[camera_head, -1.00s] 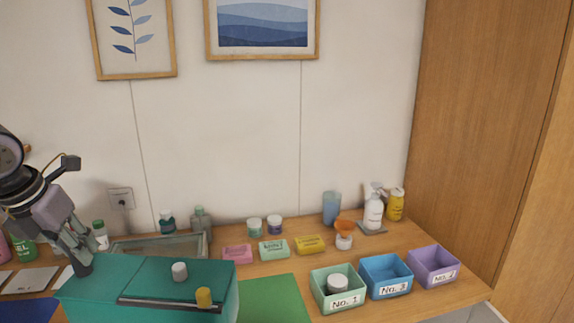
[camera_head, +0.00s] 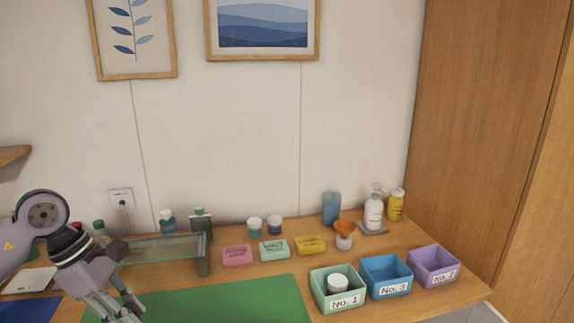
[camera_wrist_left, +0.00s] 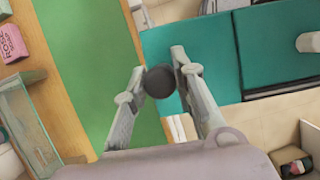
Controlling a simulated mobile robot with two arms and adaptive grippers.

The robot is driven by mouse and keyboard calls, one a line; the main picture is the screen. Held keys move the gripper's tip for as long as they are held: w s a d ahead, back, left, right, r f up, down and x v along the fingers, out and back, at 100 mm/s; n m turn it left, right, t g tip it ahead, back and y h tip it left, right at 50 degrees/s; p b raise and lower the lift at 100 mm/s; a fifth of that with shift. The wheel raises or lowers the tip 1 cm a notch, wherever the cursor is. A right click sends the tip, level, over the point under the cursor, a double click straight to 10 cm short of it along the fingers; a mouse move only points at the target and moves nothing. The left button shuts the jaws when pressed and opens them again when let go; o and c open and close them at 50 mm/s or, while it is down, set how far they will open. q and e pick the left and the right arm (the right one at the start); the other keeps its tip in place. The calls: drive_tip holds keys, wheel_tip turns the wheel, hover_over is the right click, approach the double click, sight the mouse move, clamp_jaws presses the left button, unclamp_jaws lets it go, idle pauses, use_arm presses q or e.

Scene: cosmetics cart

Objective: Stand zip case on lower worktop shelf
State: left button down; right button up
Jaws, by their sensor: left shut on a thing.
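My left gripper (camera_head: 125,312) is at the bottom edge of the head view. I cannot clearly make out the lower shelf. My right gripper is not in view.
A green mat (camera_head: 230,300) lies bare at the worktop's front. A glass-sided riser (camera_head: 203,268) stands behind my left gripper. Pink, mint and yellow boxes and three labelled bins (camera_head: 388,280) stand to the right.

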use_arm(q)
drive_tip(key=s+d+f+m+g, duration=0.1)
drive_tip(key=m, duration=0.2)
drive_tip(key=s+d+f+m+g, duration=0.1)
drive_tip(key=d+f+m, duration=0.1)
drive_tip(key=m, duration=0.1)
drive_tip(key=s+d+f+m+g+y, duration=0.1)
drive_tip(key=m, duration=0.1)
drive_tip(key=shift+s+d+f+m, duration=0.25)
drive_tip(key=shift+s+f+m, duration=0.15)
drive_tip(key=s+d+f+m+g+y, duration=0.2)
drive_tip(key=s+d+f+m+y, duration=0.1)
drive_tip(key=m, duration=0.7)
drive_tip(key=shift+s+d+f+m+y, duration=0.35)
drive_tip(key=shift+s+d+f, duration=0.45)
drive_tip(key=shift+s, duration=0.95)
drive_tip(key=shift+a+f, duration=0.15)
drive_tip(key=shift+f, duration=0.1)
